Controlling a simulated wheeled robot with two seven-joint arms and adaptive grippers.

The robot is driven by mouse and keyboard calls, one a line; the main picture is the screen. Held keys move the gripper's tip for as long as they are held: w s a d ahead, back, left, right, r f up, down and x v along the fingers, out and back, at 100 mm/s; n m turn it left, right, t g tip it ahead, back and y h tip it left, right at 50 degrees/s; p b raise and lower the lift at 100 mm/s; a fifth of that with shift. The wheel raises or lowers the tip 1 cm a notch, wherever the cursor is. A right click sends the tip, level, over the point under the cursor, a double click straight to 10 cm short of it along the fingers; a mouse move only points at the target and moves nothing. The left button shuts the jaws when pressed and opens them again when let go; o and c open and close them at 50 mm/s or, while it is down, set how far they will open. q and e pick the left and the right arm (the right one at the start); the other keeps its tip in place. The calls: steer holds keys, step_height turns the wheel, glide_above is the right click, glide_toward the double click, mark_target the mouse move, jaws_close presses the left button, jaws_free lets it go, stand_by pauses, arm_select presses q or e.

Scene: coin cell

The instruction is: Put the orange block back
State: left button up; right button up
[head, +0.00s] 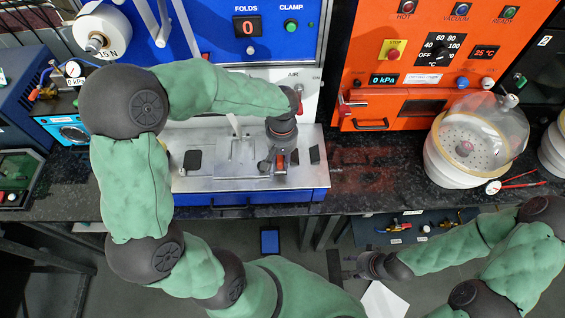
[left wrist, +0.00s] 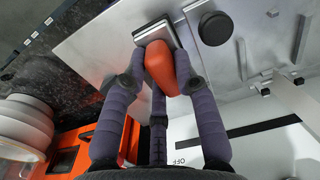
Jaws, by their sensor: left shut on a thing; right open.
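The orange block (left wrist: 163,66) shows large in the left wrist view, between the fingers of my left gripper (left wrist: 170,60). A grey metal piece (left wrist: 155,31) sits at its far end; I cannot tell whether the two are joined. In the head view the orange block (head: 281,163) is a small red-orange patch below my left gripper (head: 280,158), over the right part of the silver plate (head: 215,182). The gripper is shut on the block. I cannot tell whether the block touches the plate. My right gripper (head: 370,265) is open, low at the right, apart from the bench.
The blue press with clamp controls (head: 291,26) stands behind the plate. An orange oven (head: 400,85) is to the right, then a glass-domed vessel (head: 470,145). A dark round knob (left wrist: 215,28) is on the plate. Dark bench between plate and vessel is clear.

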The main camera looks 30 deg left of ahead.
mark_target(282, 163)
arm_select(q)
steer(key=shift+w+f, duration=0.2)
steer(key=shift+f, duration=0.05)
steer(key=shift+w+f+b, duration=0.1)
steer(key=shift+f+b, duration=0.35)
steer(key=shift+f, duration=1.15)
steer(key=shift+f, duration=0.2)
steer(key=o, duration=1)
steer(key=shift+r, duration=0.1)
